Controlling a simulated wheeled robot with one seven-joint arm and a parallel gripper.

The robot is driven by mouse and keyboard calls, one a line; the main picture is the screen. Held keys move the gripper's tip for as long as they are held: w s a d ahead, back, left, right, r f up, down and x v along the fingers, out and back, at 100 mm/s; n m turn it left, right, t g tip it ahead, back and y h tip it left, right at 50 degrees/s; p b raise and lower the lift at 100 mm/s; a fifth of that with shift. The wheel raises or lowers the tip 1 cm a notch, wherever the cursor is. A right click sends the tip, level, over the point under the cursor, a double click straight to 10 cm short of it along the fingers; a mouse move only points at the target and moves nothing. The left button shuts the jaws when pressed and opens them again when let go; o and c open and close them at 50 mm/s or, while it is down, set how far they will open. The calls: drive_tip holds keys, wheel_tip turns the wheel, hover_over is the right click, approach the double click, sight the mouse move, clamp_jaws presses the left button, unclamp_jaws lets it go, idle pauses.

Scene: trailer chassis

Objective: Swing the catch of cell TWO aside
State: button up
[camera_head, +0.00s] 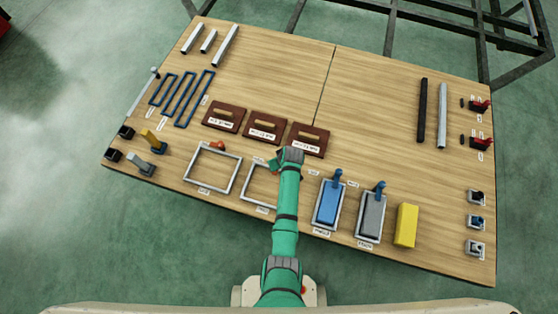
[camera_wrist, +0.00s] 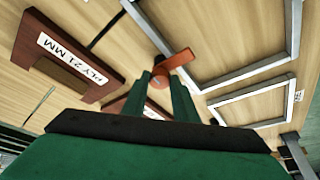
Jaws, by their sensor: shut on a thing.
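The cell TWO frame (camera_head: 249,182) is a grey rectangular outline on the wooden board, partly hidden by my arm. My gripper (camera_head: 280,158) is at its far edge. In the wrist view, my green fingers (camera_wrist: 161,92) are shut on an orange-red catch (camera_wrist: 178,60). The catch's rounded end is between the fingertips, and its flat arm reaches across the bar of the near grey frame (camera_wrist: 240,74). In the head view my gripper mostly hides this catch. A similar orange-red catch (camera_head: 217,145) sits at the far edge of the left frame (camera_head: 188,164).
Brown handled plates (camera_head: 265,128) stand just beyond the frames; one labelled PLY 21 MM (camera_wrist: 78,55) is close in the wrist view. A blue block (camera_head: 328,203), a grey block (camera_head: 371,216) and a yellow block (camera_head: 406,225) lie to the right. The board's upper middle is clear.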

drive_tip(key=m+h, duration=0.1)
drive_tip(key=m, duration=0.3)
drive_tip(key=shift+s+a+m+h, duration=0.1)
drive_tip(key=shift+a+m+h, duration=0.1)
drive_tip(key=shift+m+h, duration=0.15)
drive_tip(key=m+h, duration=0.1)
drive_tip(key=m, duration=0.1)
drive_tip(key=m+h, duration=0.1)
drive_tip(key=m, duration=0.1)
drive_tip(key=shift+a+m, duration=0.2)
drive_tip(key=shift+m, duration=0.05)
drive_tip(key=m, duration=0.2)
drive_tip(key=m+h, duration=0.1)
drive_tip(key=m, duration=0.1)
drive_tip(key=shift+a+m+g, duration=0.2)
drive_tip(key=shift+m+g, duration=0.1)
drive_tip(key=shift+g, duration=0.1)
drive_tip(key=shift+w+a+m+g+h, duration=0.15)
drive_tip(key=shift+m+g+h, duration=0.2)
drive_tip(key=shift+m, duration=0.7)
drive_tip(key=shift+w+d+m+g+h, duration=0.1)
drive_tip(key=shift+m+g+h, duration=0.2)
drive_tip(key=shift+m, duration=0.75)
drive_tip(key=o, duration=1.1)
drive_tip(key=shift+c, duration=0.2)
